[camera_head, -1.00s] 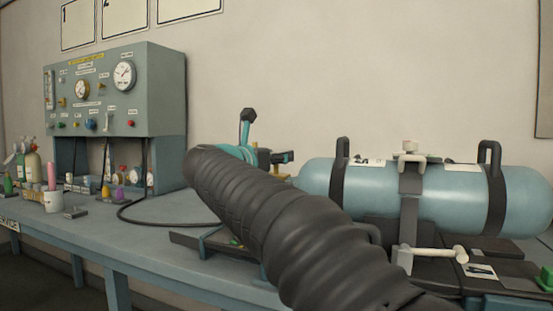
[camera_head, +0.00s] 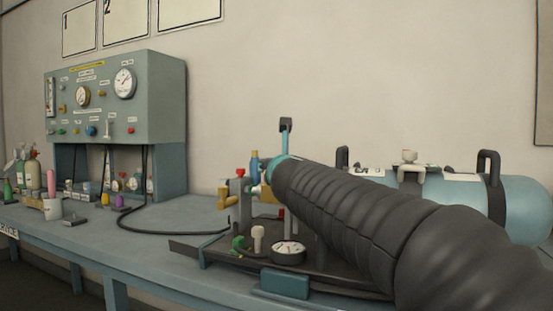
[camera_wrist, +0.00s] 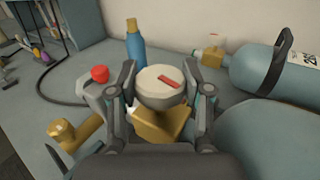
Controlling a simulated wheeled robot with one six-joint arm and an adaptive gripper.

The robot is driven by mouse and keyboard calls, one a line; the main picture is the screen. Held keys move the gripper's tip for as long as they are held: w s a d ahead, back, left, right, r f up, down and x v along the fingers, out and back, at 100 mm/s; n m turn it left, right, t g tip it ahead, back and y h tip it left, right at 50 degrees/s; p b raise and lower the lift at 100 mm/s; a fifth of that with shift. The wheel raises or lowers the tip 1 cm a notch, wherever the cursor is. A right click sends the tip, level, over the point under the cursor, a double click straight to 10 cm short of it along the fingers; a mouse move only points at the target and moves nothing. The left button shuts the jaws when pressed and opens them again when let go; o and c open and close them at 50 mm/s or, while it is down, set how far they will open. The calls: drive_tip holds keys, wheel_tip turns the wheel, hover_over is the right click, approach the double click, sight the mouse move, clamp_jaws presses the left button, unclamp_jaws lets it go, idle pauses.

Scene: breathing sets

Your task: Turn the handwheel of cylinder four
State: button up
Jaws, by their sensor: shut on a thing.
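In the wrist view, a round white handwheel (camera_wrist: 150,82) with a red mark on top sits on a brass valve body (camera_wrist: 160,125). My gripper (camera_wrist: 168,80) has a finger on each side of the handwheel and is shut on it. In the head view my dark ribbed arm hides most of the gripper and the handwheel. No number shows on this valve, so I cannot tell which cylinder it belongs to. Part of a blue-grey cylinder (camera_wrist: 260,125) lies right of the gripper.
A red knob (camera_wrist: 100,73) and a brass fitting (camera_wrist: 75,132) stand close left of the gripper. A blue bottle (camera_wrist: 135,48) is behind. The head view shows a round gauge (camera_head: 288,251), a gauge panel (camera_head: 115,95) and a strapped cylinder (camera_head: 525,205).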

drive_tip(key=shift+n+y+p, duration=0.4)
drive_tip(key=shift+n+y, duration=0.1)
drive_tip(key=shift+y, duration=0.3)
drive_tip(key=o, duration=1.2)
drive_tip(key=v, duration=1.2)
drive_tip(key=shift+r, duration=0.15)
